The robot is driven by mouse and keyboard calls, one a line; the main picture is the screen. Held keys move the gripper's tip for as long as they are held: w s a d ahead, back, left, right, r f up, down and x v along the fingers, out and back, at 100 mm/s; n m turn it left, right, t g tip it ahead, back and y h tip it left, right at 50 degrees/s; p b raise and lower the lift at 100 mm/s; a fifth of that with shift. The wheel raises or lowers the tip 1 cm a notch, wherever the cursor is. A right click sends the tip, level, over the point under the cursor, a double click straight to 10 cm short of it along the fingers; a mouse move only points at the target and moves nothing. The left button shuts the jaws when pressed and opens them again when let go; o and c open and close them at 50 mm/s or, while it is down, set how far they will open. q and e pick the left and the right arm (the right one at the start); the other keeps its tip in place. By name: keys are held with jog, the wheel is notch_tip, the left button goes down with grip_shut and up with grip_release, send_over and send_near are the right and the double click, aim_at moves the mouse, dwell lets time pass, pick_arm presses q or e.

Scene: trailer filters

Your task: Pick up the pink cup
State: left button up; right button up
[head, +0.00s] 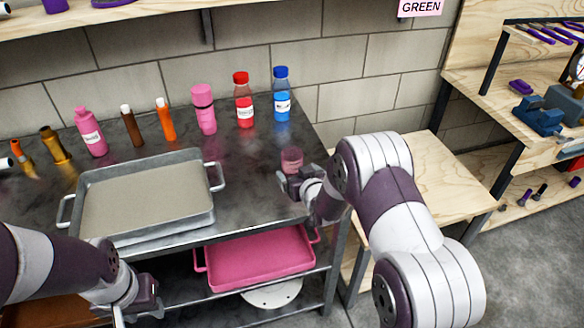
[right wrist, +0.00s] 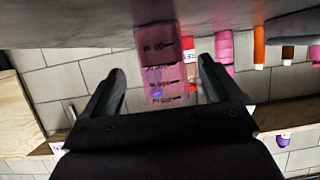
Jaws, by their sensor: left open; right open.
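The pink cup (head: 291,160) is small and see-through and stands on the dark metal table near its right end. In the right wrist view the cup (right wrist: 162,68) appears upside down, with dark markings on its side. My right gripper (head: 285,178) is open, right at the near side of the cup. In the right wrist view its two fingers (right wrist: 162,75) lie on either side of the cup, with gaps visible between them and it. My left gripper (head: 138,308) is low at the front left, below the table top and away from the cup; its fingertips are partly cut off.
A grey metal tray (head: 145,197) lies on the table's left half. Red (head: 243,100) and blue (head: 282,95) bottles and a pink tumbler (head: 204,110) stand behind the cup. A pink tray (head: 260,258) is on the shelf below. A wooden bench (head: 430,185) is at the right.

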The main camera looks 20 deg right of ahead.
aim_at(296, 171)
jog(key=x, duration=0.3)
jog(key=shift+w+a+f, duration=0.1)
jog(key=shift+w+f, duration=0.05)
jog(key=shift+w, duration=0.15)
jog(key=shift+s, duration=0.1)
jog(key=c, duration=1.2)
jog(key=shift+o, duration=0.2)
jog(key=shift+r, duration=0.25)
